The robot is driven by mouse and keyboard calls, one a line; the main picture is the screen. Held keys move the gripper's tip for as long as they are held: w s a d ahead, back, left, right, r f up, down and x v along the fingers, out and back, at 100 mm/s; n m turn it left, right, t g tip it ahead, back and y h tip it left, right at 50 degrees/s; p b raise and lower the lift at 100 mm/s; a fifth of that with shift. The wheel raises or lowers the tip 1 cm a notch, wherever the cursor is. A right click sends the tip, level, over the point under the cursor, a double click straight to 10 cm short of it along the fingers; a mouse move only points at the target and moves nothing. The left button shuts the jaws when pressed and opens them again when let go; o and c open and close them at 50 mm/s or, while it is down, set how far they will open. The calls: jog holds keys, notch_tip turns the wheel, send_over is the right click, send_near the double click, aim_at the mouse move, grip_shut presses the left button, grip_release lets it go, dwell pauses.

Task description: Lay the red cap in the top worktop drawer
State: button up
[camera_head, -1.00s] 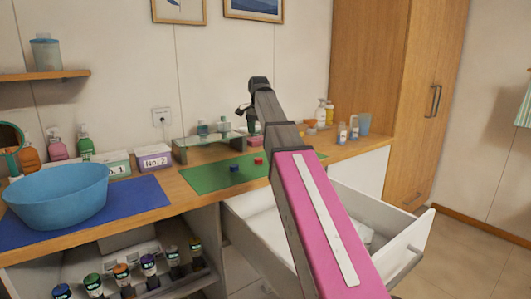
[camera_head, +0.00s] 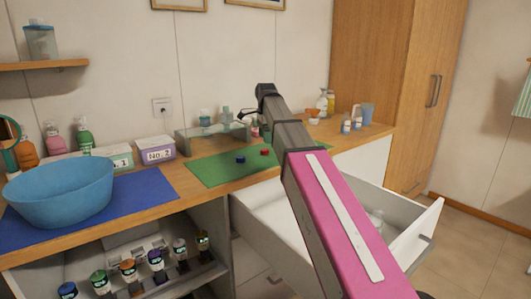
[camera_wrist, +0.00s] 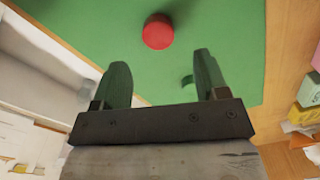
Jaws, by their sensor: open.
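The red cap (camera_head: 265,152) lies on the green mat (camera_head: 208,172) on the worktop, right of a small blue cap (camera_head: 240,160). In the wrist view the red cap (camera_wrist: 158,31) sits beyond the fingertips, roughly centred between them and apart from them. My gripper (camera_wrist: 160,72) is open and empty, over the mat. In the head view my arm hides most of it. The top worktop drawer (camera_head: 262,212) is pulled open below the worktop, partly hidden by my arm. A clear bottle (camera_head: 376,219) stands inside it.
A glass riser (camera_head: 212,133) stands behind the mat. A blue bowl (camera_head: 60,190) and a No.2 box (camera_head: 155,148) are at the left. An open shelf below holds several dark bottles.

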aim_at(266, 149)
jog(key=shift+f, duration=2.9)
jog(key=c, duration=1)
jog(key=shift+r, duration=0.15)
jog(key=shift+c, duration=0.2)
